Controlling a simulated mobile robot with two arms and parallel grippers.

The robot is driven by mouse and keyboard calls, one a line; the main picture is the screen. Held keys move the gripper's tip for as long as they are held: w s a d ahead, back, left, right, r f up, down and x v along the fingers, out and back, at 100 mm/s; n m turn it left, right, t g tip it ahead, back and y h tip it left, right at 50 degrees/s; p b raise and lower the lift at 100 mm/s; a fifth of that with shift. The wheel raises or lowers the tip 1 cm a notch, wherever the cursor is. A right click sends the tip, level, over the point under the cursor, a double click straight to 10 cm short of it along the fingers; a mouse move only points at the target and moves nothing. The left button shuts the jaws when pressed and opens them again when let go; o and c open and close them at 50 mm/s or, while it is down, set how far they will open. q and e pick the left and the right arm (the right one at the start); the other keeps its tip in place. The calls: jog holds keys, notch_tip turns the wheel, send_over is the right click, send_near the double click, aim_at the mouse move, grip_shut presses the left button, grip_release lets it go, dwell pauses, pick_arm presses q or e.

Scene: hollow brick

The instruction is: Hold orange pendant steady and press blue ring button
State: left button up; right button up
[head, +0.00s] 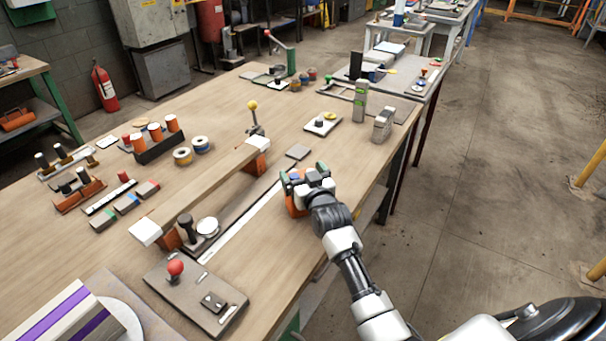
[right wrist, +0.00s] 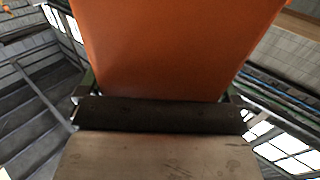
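The orange pendant (head: 296,207) is partly hidden by my right gripper (head: 306,184) at the right edge of the workbench. Small green and blue parts show around the gripper there, but I cannot tell a blue ring button among them. In the right wrist view, the orange body (right wrist: 165,45) fills the upper middle, between parts of my right gripper at both sides. The gripper appears shut on it; the exact contact is hidden. My left gripper is not in view.
The wooden workbench (head: 255,290) carries a long bar with white ends (head: 205,190), a plate with a red knob (head: 175,268), orange spools (head: 155,132) and a yellow-knobbed lever (head: 252,105). Open floor (head: 480,180) lies to the right.

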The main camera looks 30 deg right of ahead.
jog(key=o, duration=0.7)
